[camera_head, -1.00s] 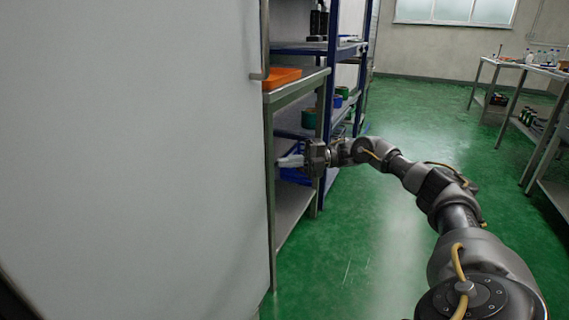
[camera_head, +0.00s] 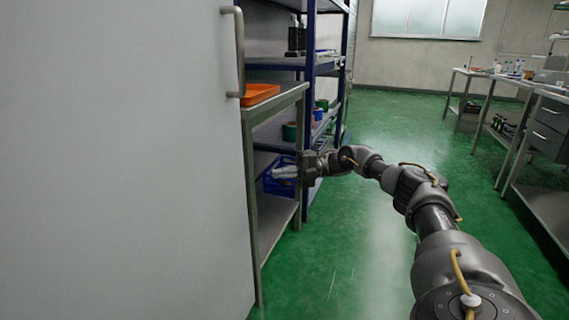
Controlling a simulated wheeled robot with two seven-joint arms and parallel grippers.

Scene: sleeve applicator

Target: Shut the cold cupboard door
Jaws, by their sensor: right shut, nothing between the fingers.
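A large white door or panel (camera_head: 110,160), which I take to be the cold cupboard door, fills the left of the view. Its vertical metal handle (camera_head: 240,52) is near the upper right edge. Whether it is ajar cannot be told, as its hinge side and the cupboard's inside are out of view. My right gripper (camera_head: 284,173) is shut and empty, to the right of the door's edge and well below the handle, in front of the steel table's open side. It appears apart from the door. My left gripper is not in view.
A steel table (camera_head: 276,104) with an orange tray (camera_head: 260,94) stands just right of the door. Behind it is a blue shelf rack (camera_head: 311,75) and a blue crate (camera_head: 277,181). Green floor (camera_head: 385,125) is open in the middle. Workbenches (camera_head: 527,90) stand at the right.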

